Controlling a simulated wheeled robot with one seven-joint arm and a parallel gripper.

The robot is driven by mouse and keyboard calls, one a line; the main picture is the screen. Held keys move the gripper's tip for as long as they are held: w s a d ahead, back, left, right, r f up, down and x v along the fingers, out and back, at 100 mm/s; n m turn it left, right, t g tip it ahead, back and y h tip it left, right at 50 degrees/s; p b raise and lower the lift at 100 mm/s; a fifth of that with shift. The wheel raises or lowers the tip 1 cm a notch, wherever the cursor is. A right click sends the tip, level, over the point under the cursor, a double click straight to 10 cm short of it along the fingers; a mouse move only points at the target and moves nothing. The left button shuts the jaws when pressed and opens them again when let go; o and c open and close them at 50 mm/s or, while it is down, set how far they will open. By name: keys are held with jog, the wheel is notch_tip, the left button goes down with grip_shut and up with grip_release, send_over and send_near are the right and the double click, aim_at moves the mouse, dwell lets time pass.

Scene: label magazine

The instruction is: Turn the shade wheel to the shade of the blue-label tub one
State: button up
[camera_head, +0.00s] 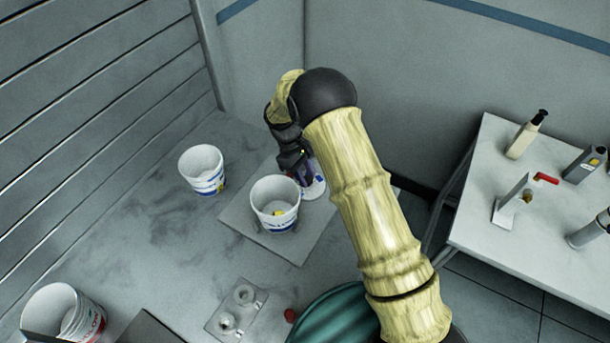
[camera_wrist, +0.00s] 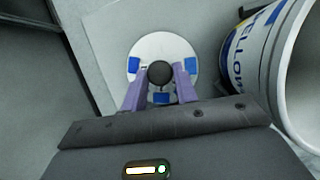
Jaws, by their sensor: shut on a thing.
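The shade wheel (camera_wrist: 160,45) is a white disc with several blue patches and a dark round knob (camera_wrist: 160,70) at its middle. It lies on a pale grey plate (camera_head: 240,232); in the head view a white part of the wheel (camera_head: 315,190) shows beside my gripper (camera_head: 300,178). In the wrist view the two purple fingers of my gripper (camera_wrist: 160,82) are shut on the knob from both sides. A white tub with blue lettering (camera_head: 275,204) stands on the plate next to the wheel; its label reads YELLOW in the wrist view (camera_wrist: 245,50). Another white tub with a blue label (camera_head: 203,170) stands further left.
A red-lettered tub (camera_head: 72,315) stands at the front left. A small grey fixture with round parts (camera_head: 238,308) and a red thing (camera_head: 290,315) lie near the front. A side table (camera_head: 520,235) at right holds bottles and tools. A slatted wall closes the left.

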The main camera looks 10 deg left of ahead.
jog(key=m+y, duration=0.1)
jog(key=m, duration=0.2)
jog(key=m+g+b, duration=0.1)
jog(key=m, duration=0.2)
jog(key=shift+w+d+g+y, duration=0.2)
jog(key=shift+g+y, duration=0.1)
jog(key=shift+y, duration=0.1)
jog(key=shift+r, duration=0.1)
jog(key=o, duration=1)
jog(key=shift+c, duration=0.2)
jog(key=b+v, duration=0.2)
jog(key=v, duration=1.5)
jog(key=shift+b, duration=0.4)
jog(key=shift+w+a+r, duration=0.1)
jog(key=shift+w, duration=0.05)
